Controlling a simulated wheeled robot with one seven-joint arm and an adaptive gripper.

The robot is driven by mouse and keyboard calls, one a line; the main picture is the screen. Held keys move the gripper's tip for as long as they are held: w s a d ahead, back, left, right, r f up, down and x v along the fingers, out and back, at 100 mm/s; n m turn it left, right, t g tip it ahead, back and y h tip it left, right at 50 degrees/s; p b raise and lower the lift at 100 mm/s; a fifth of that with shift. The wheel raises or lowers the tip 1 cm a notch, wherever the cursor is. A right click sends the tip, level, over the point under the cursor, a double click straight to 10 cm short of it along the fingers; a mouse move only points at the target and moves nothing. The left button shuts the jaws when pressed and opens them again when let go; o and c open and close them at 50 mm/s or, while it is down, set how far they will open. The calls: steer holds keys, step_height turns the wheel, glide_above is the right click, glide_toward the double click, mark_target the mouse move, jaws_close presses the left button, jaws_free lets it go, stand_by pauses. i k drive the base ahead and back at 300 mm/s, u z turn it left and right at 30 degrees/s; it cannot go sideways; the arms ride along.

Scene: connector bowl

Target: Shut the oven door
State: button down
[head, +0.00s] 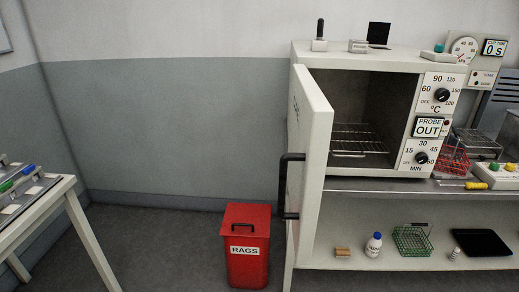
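The oven (395,55) is a cream box at the right of the head view, on a bench. Its door (317,133) stands wide open, swung out on the left side toward me. A black bar handle (283,186) is on the door's outer face, at the left. The oven's inside shows a wire rack (358,140) that looks empty. The panel at the right carries dials and a sign (429,127) reading "PROBE OUT". My gripper is not in view.
A red bin (246,258) labelled "RAGS" stands on the floor left of the door. A lower shelf (384,260) holds a bottle, a green basket and other small items. A table (62,186) is at far left. The floor (160,250) between is clear.

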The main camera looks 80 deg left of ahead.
mark_target(303, 167)
steer(key=k, duration=0.4)
steer(key=u, duration=2.15)
steer(key=i, duration=1)
steer(key=z, duration=1.05)
steer(key=k, duration=1.45)
steer(key=u, duration=0.9)
